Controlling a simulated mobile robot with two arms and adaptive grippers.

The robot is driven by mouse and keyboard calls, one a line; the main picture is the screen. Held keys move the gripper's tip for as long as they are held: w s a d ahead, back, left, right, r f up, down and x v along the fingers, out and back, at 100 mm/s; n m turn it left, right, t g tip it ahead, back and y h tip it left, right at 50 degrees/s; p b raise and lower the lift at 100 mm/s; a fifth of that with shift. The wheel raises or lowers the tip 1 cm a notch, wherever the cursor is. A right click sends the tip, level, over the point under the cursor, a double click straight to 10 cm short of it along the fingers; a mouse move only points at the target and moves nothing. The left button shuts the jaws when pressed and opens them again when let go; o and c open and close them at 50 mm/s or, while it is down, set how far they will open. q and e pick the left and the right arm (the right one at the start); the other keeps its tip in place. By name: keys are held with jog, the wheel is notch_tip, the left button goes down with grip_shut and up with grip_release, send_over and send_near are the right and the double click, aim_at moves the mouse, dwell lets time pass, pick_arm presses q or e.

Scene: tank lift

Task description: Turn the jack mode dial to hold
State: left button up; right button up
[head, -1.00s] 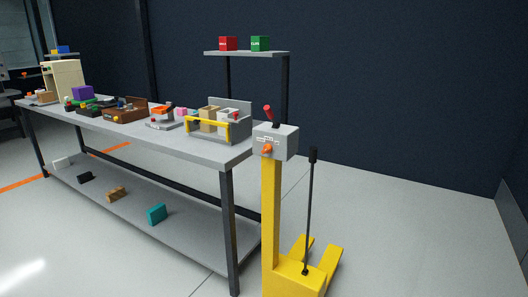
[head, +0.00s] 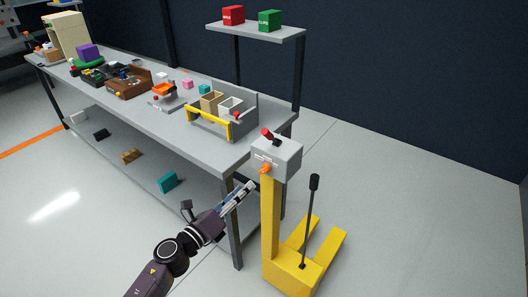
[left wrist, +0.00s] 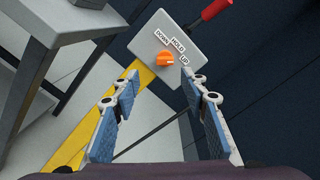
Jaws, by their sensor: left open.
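The jack mode dial (head: 265,168) is a small orange knob on the front of the grey control box (head: 285,160) atop the yellow jack column (head: 270,215). In the left wrist view the orange dial (left wrist: 166,58) sits under the labels DOWN, HOLD and UP on the grey panel (left wrist: 192,45). I cannot tell for sure which label it points to. My left gripper (head: 250,186) is open and empty, just left of the column and below the dial. In the left wrist view its two blue-padded fingers (left wrist: 166,88) are spread, with the dial beyond and between them. My right gripper is not seen.
A red-tipped lever (head: 268,134) stands on top of the box. A thin black-handled lever (head: 312,210) rises from the jack base. The workbench (head: 215,150), holding several items, is at left, close to my arm. Open floor lies to the right.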

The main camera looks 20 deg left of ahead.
aim_at(261, 173)
pick_arm(q)
jog(key=shift+m, duration=0.4)
jog(key=x, duration=0.5)
jog(key=p+x, duration=0.1)
jog(key=x, duration=0.1)
jog(key=shift+w+d+r, duration=0.25)
jog(key=shift+d+r, duration=0.1)
grip_shut()
